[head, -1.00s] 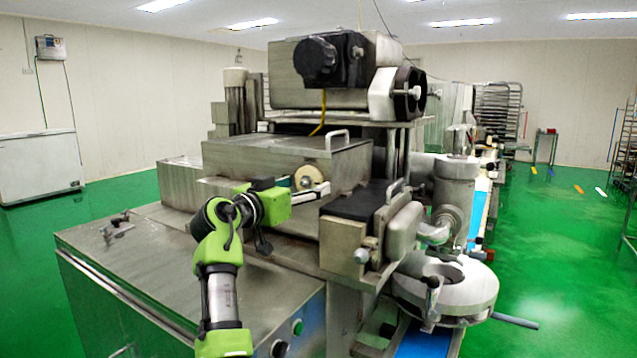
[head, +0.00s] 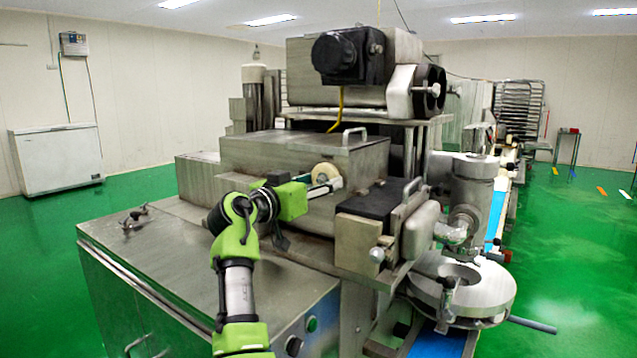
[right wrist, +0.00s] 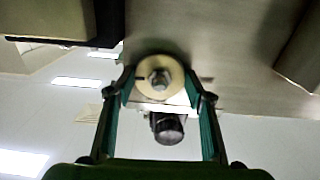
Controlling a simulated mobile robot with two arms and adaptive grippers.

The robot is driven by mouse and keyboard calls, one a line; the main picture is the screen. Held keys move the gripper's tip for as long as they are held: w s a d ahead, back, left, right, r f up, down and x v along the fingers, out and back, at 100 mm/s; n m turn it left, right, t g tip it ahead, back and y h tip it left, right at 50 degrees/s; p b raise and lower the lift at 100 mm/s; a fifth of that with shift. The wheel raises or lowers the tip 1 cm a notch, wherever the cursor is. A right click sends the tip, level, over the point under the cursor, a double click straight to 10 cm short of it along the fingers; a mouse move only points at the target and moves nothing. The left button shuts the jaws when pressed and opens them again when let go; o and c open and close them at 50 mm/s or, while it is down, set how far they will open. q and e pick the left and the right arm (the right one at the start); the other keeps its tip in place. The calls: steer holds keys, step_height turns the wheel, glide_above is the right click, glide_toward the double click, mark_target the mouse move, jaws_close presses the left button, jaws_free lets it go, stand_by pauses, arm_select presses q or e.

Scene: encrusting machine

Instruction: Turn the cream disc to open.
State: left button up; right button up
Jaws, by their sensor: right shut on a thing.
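The cream disc (head: 325,173) sits on the front of the steel machine box, below its top handle. In the right wrist view the cream disc (right wrist: 160,92) faces me, with a metal nut at its centre and a small dark mark at its left. My right gripper (head: 322,184) is at the disc. In the wrist view its two teal fingers (right wrist: 160,84) lie on either side of the rim, shut on the disc. A short dark mark shows on the steel just right of the disc. My left gripper is not in view.
The steel box (head: 290,152) rises behind the disc. A black-topped block (head: 370,206) stands close to the right of my gripper. A steel worktop (head: 165,240) lies below my arm, with a small fitting at its far left.

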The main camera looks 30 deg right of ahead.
steer(key=n+p, duration=0.1)
steer(key=n, duration=0.2)
steer(key=shift+r+n+p, duration=0.15)
steer(key=shift+n+p, duration=0.15)
steer(key=n+p, duration=0.3)
steer(key=n, duration=0.2)
steer(key=shift+s+d+r, duration=0.1)
steer(key=shift+s, duration=0.05)
steer(key=n+p, duration=0.3)
steer(key=n, duration=0.2)
steer(key=shift+r, duration=0.1)
steer(key=shift+n+p, duration=1.7)
steer(key=shift+n, duration=0.2)
steer(key=o, duration=1.1)
steer(key=shift+d+f, duration=0.1)
steer(key=shift+f, duration=0.1)
